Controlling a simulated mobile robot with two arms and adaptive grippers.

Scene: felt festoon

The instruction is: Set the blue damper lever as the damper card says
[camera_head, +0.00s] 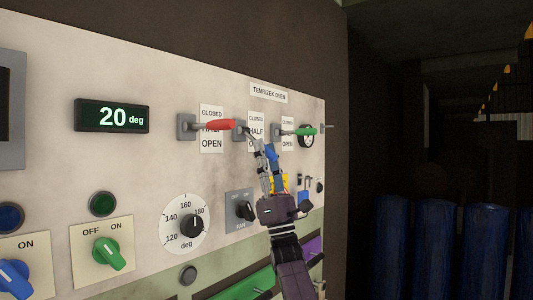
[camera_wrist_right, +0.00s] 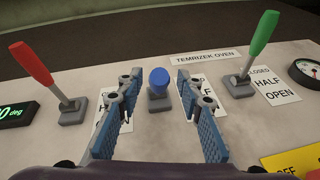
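The blue damper lever sticks out from the panel, and its blue handle (camera_wrist_right: 159,80) points almost straight at the right wrist camera. In the head view the handle (camera_head: 271,152) tilts down and right from its grey base, beside a CLOSED/HALF/OPEN plate (camera_head: 256,118) partly covered by lever and gripper. My right gripper (camera_wrist_right: 157,92) is open, with one finger on each side of the handle and visible gaps. In the head view the right gripper (camera_head: 266,155) is at the lever. I cannot make out a damper card. My left gripper is not in view.
A red lever (camera_head: 221,126) is left of the blue one and a green lever (camera_head: 306,131) right of it. A display (camera_head: 112,116) reads 20 deg. Below are a dial (camera_head: 185,223), a black FAN knob (camera_head: 245,210) and a green switch (camera_head: 107,254).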

